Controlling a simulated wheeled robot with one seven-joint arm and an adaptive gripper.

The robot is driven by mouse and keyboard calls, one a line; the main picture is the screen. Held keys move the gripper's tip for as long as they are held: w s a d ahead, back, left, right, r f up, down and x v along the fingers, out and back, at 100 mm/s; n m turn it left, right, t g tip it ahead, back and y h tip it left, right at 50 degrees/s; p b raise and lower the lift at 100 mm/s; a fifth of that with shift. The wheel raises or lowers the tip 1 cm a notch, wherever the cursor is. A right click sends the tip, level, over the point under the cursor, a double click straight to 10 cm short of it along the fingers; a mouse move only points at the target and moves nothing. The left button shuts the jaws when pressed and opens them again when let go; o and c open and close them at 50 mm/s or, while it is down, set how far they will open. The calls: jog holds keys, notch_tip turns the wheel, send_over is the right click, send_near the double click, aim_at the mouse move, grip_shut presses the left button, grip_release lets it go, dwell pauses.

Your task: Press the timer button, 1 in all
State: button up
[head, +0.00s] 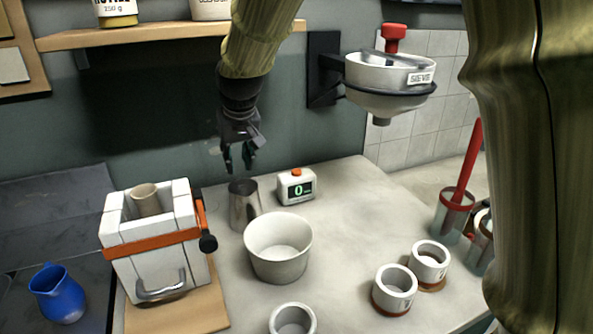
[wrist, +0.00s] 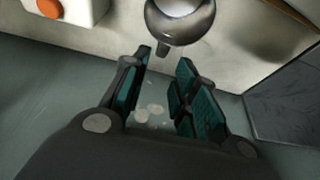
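The timer (head: 297,189) is a small white box on the worktop, with a green "0" on its dark display and an orange button (head: 297,172) on top. In the wrist view the timer (wrist: 83,12) is cut off at the upper left edge, with its orange button (wrist: 49,8) in sight. My gripper (head: 241,168) is to the left of the timer in the head view, above the metal jug and apart from the button. In the wrist view my gripper (wrist: 163,75) has its two teal-padded fingers spread with nothing between them.
A metal jug (head: 243,207) stands below my gripper, left of the timer. A white bowl (head: 278,250) stands in front. A white strapped box (head: 152,250) is at the left. A wall-mounted sieve (head: 390,85) hangs at the back right. The worktop right of the timer is clear.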

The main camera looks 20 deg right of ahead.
grip_shut()
dwell(1.0)
